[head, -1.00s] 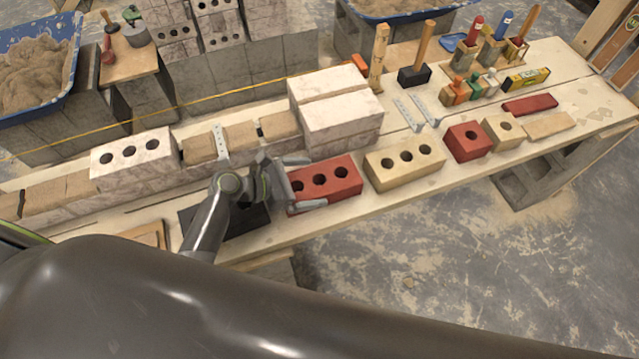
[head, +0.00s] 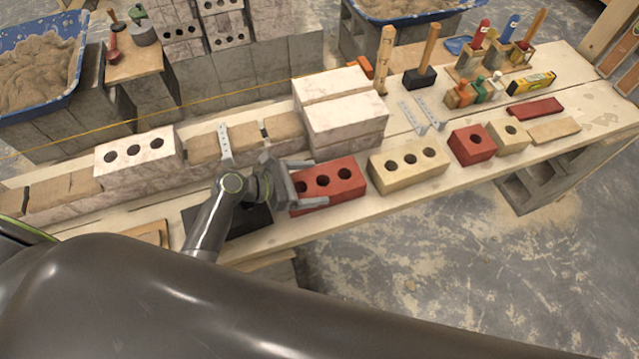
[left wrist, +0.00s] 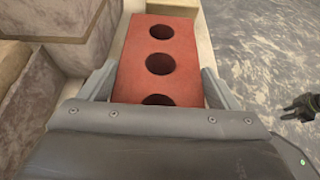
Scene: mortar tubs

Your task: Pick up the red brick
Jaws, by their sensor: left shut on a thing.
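The red brick (head: 346,191) with three round holes lies flat on the plank bench (head: 285,236), left of a cream three-hole brick (head: 409,168). My left gripper (head: 320,182) is shut on the red brick's left end, one finger along each long side. The left wrist view shows the brick (left wrist: 184,50) between both fingers, its near end hidden by the gripper body. I see no gap under the brick. My right gripper (left wrist: 296,108) shows small and dark at the right edge of the left wrist view, away from the brick; its opening is unclear.
Stacked white blocks (head: 345,115) stand close behind the red brick, with a brick wall course (head: 140,165) to the left. A smaller red brick (head: 472,144) and tools stand to the right. The floor (head: 430,250) in front of the bench is clear.

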